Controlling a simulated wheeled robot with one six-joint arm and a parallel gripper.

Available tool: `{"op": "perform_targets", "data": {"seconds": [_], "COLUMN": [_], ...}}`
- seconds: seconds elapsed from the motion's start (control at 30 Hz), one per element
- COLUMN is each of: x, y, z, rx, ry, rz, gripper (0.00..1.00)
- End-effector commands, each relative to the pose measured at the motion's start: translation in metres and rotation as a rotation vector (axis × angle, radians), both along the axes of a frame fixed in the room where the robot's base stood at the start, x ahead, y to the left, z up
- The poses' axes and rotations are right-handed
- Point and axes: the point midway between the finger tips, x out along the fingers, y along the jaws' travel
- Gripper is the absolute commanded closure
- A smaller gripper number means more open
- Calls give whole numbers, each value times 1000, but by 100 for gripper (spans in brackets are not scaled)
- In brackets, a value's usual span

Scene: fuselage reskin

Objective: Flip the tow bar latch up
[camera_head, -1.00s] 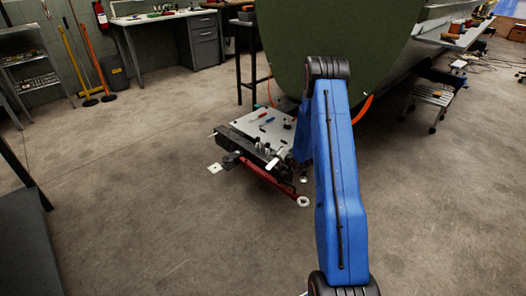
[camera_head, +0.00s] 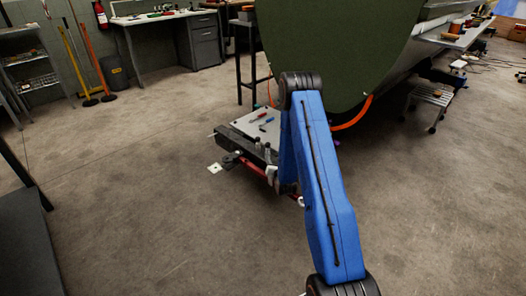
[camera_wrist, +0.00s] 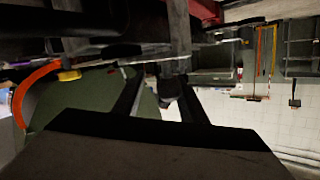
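The red tow bar (camera_head: 252,167) lies low along the front of a small cart (camera_head: 236,140), partly hidden behind my blue arm. A small pale piece (camera_head: 271,173) shows against the bar beside my arm; I cannot tell whether it is the latch or part of my gripper. In the wrist view my gripper (camera_wrist: 160,78) has two dark fingers standing apart. A grey upright metal piece (camera_wrist: 179,30) and dark cart parts are just beyond the fingertips. I cannot tell whether they touch. The latch is not clearly visible.
The green fuselage end (camera_head: 345,50) stands just behind the cart. An orange hose (camera_head: 352,115) hangs under it. Tools lie on the cart top. A small pale plate (camera_head: 214,168) is on the floor to the left. The surrounding floor is mostly clear.

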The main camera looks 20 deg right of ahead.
Motion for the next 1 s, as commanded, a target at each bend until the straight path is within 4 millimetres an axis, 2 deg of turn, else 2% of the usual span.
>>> {"op": "perform_targets", "data": {"seconds": [0.4,1.0], "x": [-6,-99], "y": [13,39], "z": [-11,-10], "rx": [-343,-332], "ry": [-124,-119], "rz": [0,0], "gripper": [62,62]}}
